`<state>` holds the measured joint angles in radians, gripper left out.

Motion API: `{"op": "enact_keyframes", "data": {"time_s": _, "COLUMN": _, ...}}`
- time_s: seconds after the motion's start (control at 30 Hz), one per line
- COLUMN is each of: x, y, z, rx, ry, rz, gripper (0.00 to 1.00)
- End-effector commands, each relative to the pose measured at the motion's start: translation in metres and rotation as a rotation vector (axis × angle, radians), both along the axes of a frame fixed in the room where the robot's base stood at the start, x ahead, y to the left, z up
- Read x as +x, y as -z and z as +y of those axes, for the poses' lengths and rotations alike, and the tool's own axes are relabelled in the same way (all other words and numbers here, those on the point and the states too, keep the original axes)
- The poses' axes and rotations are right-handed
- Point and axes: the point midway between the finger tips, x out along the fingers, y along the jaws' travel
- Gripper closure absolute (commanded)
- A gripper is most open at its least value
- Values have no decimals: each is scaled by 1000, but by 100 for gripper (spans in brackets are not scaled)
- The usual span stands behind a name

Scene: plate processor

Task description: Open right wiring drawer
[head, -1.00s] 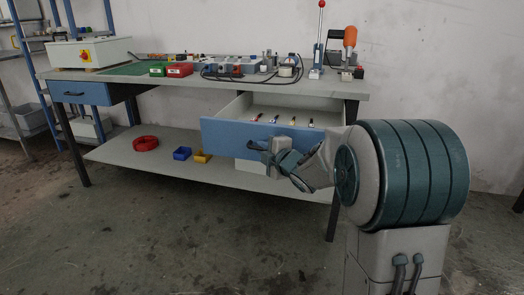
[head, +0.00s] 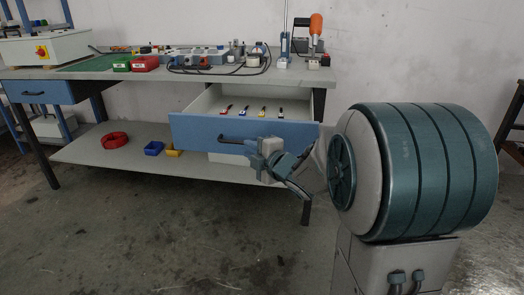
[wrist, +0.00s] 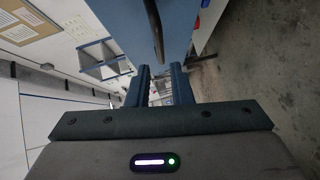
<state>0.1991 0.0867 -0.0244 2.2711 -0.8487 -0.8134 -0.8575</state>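The right drawer (head: 190,128) is pulled out from under the tabletop, with its blue front facing me and several small coloured-handled tools lying inside. Its dark bar handle (head: 232,140) shows on the front; the handle also shows at the top of the wrist view (wrist: 154,28). My gripper (head: 254,150) is just in front of the drawer front, at the right end of the handle. In the wrist view my gripper (wrist: 160,72) has its two fingers apart with nothing between them. The handle lies beyond the fingertips, not between them.
The workbench (head: 150,75) carries red (head: 145,63) and green bins, a control box (head: 45,47) and lever presses. A closed left drawer (head: 38,92) is at its far end. A lower shelf (head: 90,155) holds a red coil and small bins. The floor in front is clear.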

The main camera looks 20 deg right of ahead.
Motion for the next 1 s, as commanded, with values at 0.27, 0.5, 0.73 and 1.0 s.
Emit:
{"op": "enact_keyframes", "data": {"time_s": 0.27, "x": -41, "y": -8, "z": -16, "rx": 0, "ry": 2, "rz": 0, "gripper": 80}}
{"op": "enact_keyframes", "data": {"time_s": 0.5, "x": -49, "y": -7, "z": -19, "rx": 1, "ry": 1, "rz": 0, "gripper": 80}}
{"op": "enact_keyframes", "data": {"time_s": 0.73, "x": -48, "y": -9, "z": -19, "rx": 1, "ry": 3, "rz": 2, "gripper": 80}}
{"op": "enact_keyframes", "data": {"time_s": 1.0, "x": -52, "y": -57, "z": -31, "rx": 76, "ry": 151, "rz": 107, "gripper": 80}}
